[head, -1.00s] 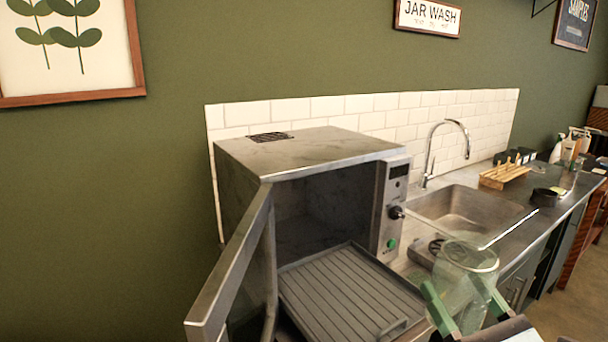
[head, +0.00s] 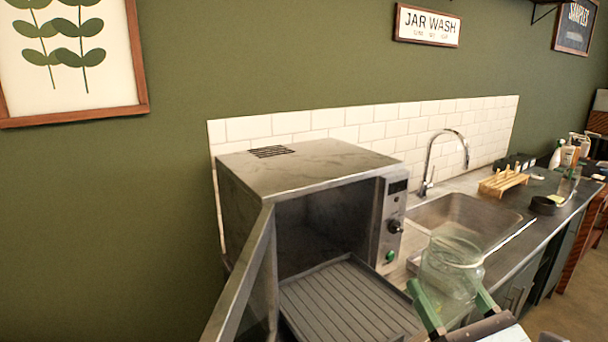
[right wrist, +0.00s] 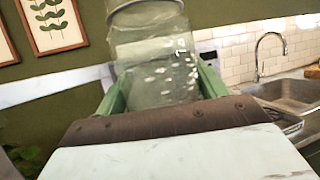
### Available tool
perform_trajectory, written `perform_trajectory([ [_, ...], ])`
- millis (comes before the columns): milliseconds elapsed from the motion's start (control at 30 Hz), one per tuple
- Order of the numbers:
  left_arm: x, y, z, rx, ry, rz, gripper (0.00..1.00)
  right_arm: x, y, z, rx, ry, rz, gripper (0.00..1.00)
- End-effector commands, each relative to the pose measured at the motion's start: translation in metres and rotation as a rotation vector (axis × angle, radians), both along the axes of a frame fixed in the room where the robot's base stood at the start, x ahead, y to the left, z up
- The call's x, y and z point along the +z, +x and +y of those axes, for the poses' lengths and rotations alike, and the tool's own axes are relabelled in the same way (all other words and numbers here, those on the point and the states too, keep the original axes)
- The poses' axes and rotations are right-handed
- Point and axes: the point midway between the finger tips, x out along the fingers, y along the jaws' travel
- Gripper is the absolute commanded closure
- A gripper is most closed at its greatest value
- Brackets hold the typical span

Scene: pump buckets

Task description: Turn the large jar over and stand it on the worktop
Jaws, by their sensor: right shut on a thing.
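The large jar (head: 452,268) is clear glass and shows in the head view in front of the sink, above the front of the worktop (head: 508,262). My right gripper (head: 448,290) has green fingers on either side of the jar and is shut on it. In the right wrist view the jar (right wrist: 160,75) stands between the fingers, with its ringed neck toward the top of the picture and pale droplets or specks on its wall. The jar looks held up, its neck end upward and somewhat tilted. My left gripper is not in view.
A steel washer (head: 310,165) stands left of the jar, its door (head: 245,275) open and a ribbed rack (head: 345,300) pulled out. A sink (head: 465,220) with a tall tap (head: 430,165) lies behind. A wooden rack (head: 502,182) and dark bowl (head: 546,204) stand farther right.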

Motion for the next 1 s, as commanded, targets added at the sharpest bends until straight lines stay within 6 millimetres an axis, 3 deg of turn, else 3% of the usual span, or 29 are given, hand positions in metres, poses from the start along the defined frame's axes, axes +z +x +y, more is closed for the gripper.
perform_trajectory([
  [600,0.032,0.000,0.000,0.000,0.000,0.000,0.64,0.048,-0.058,-0.036,0.000,-0.001,-0.001,0.59],
  [1000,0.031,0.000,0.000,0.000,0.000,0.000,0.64,0.047,-0.060,-0.038,-0.003,-0.001,-0.001,0.59],
])
